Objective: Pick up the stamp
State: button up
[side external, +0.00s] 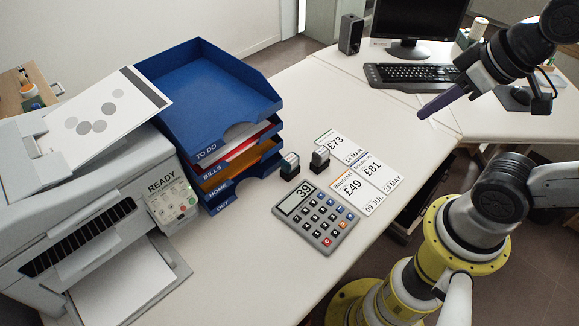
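Two small block-shaped items stand upright on the white desk between the letter trays and the price cards. The left one is a dark stamp-like block (289,167) with a pale and greenish top. The right one is a black and grey stamp-like block (320,159). I cannot tell from this view which is the stamp. My gripper (440,103) is at the upper right, raised near the desk's right edge and well away from both blocks. A dark purple, finger-like part points down and left. Its opening does not show clearly.
A calculator (316,217) lies just in front of the blocks, and price cards (365,179) lie to their right. Stacked letter trays (205,95) and a printer (95,190) stand left. A keyboard (411,75) and monitor (412,22) are behind. The front desk area is clear.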

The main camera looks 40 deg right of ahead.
jog(key=o, duration=0.5)
jog(key=shift+o, duration=0.2)
jog(key=shift+w, duration=0.1)
jog(key=m+g+y, duration=0.4)
jog(key=m+g, duration=0.2)
jog(key=m, duration=1.1)
send_over(293, 155)
jog(key=d, duration=0.5)
notch_tip(293, 155, down, 20)
jog(key=r, duration=0.1)
jog(key=shift+m+y, duration=0.3)
jog(key=x, duration=0.9)
jog(key=shift+f, duration=0.1)
jog(key=shift+x, duration=2.85)
